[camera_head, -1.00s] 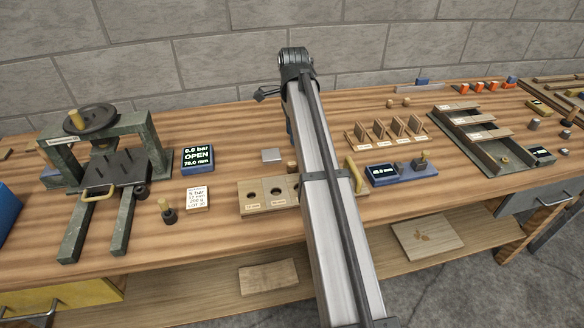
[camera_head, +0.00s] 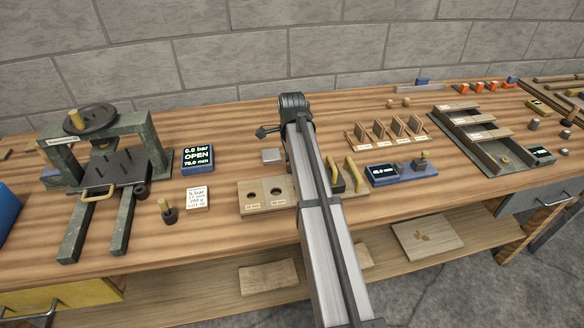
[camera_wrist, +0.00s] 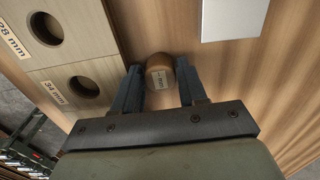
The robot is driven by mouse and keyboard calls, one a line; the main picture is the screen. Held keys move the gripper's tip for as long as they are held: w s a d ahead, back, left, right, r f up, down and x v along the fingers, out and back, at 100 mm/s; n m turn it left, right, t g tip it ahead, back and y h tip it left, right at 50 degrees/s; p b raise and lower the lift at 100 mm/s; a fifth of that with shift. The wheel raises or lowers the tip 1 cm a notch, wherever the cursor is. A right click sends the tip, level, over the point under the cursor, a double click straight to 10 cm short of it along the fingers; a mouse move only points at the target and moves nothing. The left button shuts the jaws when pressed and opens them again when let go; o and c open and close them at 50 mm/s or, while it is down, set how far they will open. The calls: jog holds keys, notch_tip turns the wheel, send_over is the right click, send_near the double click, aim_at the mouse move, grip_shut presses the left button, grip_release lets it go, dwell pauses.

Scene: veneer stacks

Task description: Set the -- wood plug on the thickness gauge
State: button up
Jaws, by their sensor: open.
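The wood plug (camera_wrist: 160,72) is a small brown cylinder with a printed label on its pale end, on the bench in the wrist view. My gripper (camera_wrist: 158,68) is open, with one dark finger on each side of the plug; I cannot tell whether either finger touches it. In the head view my arm hides the plug and the fingers. What looks like the thickness gauge (camera_head: 403,174) is a blue base with a lit display and a brass-topped post, right of my arm in the head view. Nothing is seen on it.
A wooden block with round holes (camera_head: 240,198) stands left of my arm; its 28 mm and 34 mm labels show in the wrist view. A grey square plate (camera_head: 271,155) lies behind it. Yellow-handled tools (camera_head: 354,173) stand between arm and gauge. A slotted rack (camera_head: 387,133) is behind the gauge.

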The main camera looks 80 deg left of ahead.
jog(key=shift+f, duration=0.3)
jog(key=shift+c, duration=0.3)
jog(key=c, duration=0.7)
